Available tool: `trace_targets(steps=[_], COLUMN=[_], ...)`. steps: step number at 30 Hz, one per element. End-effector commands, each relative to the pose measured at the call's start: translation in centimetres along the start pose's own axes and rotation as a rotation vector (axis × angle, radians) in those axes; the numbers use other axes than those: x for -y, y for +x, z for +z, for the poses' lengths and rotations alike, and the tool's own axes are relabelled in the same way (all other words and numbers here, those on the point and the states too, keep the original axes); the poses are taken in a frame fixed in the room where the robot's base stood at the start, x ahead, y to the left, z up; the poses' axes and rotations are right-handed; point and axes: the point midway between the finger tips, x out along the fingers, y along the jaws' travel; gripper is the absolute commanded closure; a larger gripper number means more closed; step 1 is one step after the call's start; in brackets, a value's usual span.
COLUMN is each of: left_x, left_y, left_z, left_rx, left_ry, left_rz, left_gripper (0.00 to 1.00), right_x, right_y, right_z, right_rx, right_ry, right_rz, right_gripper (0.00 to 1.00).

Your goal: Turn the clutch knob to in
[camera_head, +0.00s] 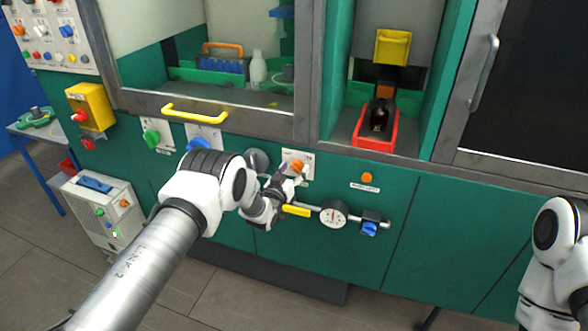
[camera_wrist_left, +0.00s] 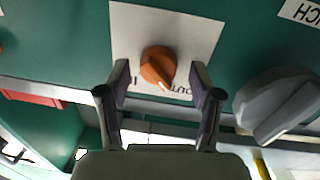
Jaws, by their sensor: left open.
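The clutch knob (camera_head: 296,165) is orange and sits on a white label plate on the green machine front. In the left wrist view the knob (camera_wrist_left: 157,66) has a white pointer mark aimed down and slightly right, toward the upside-down word OUT. The other word, at the left, is mostly hidden by a finger. My left gripper (camera_head: 285,184) is just in front of the knob. In the left wrist view its open fingers (camera_wrist_left: 160,84) stand on either side of the knob, with gaps visible. My right arm shows at the right edge, but its gripper is not clearly visible.
A large grey knob (camera_wrist_left: 279,105) is beside the plate. A yellow lever (camera_head: 296,211), a gauge (camera_head: 334,213) and a blue valve (camera_head: 369,228) sit below on a pipe. An orange button (camera_head: 366,178) is to the right. A yellow handle (camera_head: 202,117) juts out above left.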

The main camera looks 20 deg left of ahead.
Motion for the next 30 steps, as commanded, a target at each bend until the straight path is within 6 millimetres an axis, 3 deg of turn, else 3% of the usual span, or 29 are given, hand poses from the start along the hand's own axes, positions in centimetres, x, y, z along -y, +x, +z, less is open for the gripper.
trace_targets(steps=[7, 12, 30], left_x=[-0.1, -0.1, -0.1], left_y=[0.2, 0.2, 0.2], left_z=[0.1, 0.1, 0.3], left_rx=[0.001, 0.001, 0.009], left_ry=[0.000, 0.000, 0.109], left_rz=[0.001, 0.001, 0.000], left_gripper=[0.35, 0.95, 0.95], right_x=[0.0, 0.0, 0.0], right_y=[0.0, 0.0, 1.2], right_z=[0.0, 0.0, 0.0], right_rx=[0.000, 0.000, 0.000], right_ry=[0.001, 0.001, 0.001], right_rz=[0.000, 0.000, 0.000], right_gripper=[0.60, 0.60, 0.60])
